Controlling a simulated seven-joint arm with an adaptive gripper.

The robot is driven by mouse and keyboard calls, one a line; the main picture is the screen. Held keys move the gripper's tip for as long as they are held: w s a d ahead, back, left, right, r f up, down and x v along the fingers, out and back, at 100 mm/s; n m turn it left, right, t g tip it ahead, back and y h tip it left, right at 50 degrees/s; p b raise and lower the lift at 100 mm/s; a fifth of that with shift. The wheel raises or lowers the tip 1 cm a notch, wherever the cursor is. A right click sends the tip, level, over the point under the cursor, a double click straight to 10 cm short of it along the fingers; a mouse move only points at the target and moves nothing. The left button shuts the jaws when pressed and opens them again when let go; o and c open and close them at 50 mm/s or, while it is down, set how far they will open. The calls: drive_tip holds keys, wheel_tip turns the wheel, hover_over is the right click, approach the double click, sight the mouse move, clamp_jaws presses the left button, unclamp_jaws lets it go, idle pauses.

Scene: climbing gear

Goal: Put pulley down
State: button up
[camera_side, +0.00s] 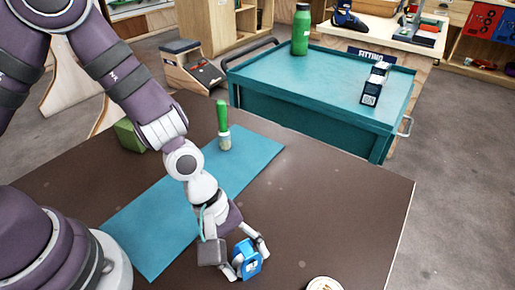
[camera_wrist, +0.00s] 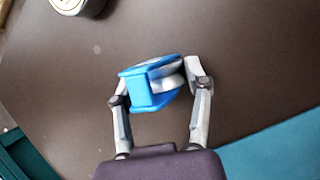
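The pulley (camera_side: 246,259) is blue with a pale grey wheel. In the side view it is low over the brown table, to the right of the blue mat; I cannot tell if it touches the table. My gripper (camera_side: 245,262) points down with one finger on each side of it. In the wrist view the pulley (camera_wrist: 152,86) sits between the fingertips of my gripper (camera_wrist: 157,80), tilted, with the fingers against its two sides. Part of it is hidden behind the fingers.
The brown table (camera_side: 330,210) is bare to the right. A blue mat (camera_side: 165,226) holds a green-handled brush (camera_side: 223,125) standing upright. A green block (camera_side: 130,135) is at the left edge. A round pale-topped item (camera_side: 323,284) is at the front. A teal cart (camera_side: 300,115) stands behind.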

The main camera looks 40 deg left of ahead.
drive_tip(key=o, duration=0.3)
drive_tip(key=s+a+r+m+t+y, duration=0.1)
drive_tip(key=a+r+m, duration=0.3)
drive_tip(key=a+r, duration=0.2)
drive_tip(key=a+r+m+t+y, duration=0.2)
drive_tip(key=a+r+m, duration=0.2)
drive_tip(key=a+r, duration=0.2)
drive_tip(key=s+a+r+m+t+y, duration=0.1)
drive_tip(key=a+r+m+t+y, duration=0.1)
drive_tip(key=a+r+m, duration=0.3)
drive_tip(key=shift+s+a+r, duration=0.15)
drive_tip(key=shift+a+r, duration=0.1)
drive_tip(key=shift+r, duration=0.5)
drive_tip(key=shift+s+a+r, duration=0.15)
drive_tip(key=shift+a+r, duration=0.1)
drive_tip(key=shift+r, duration=0.45)
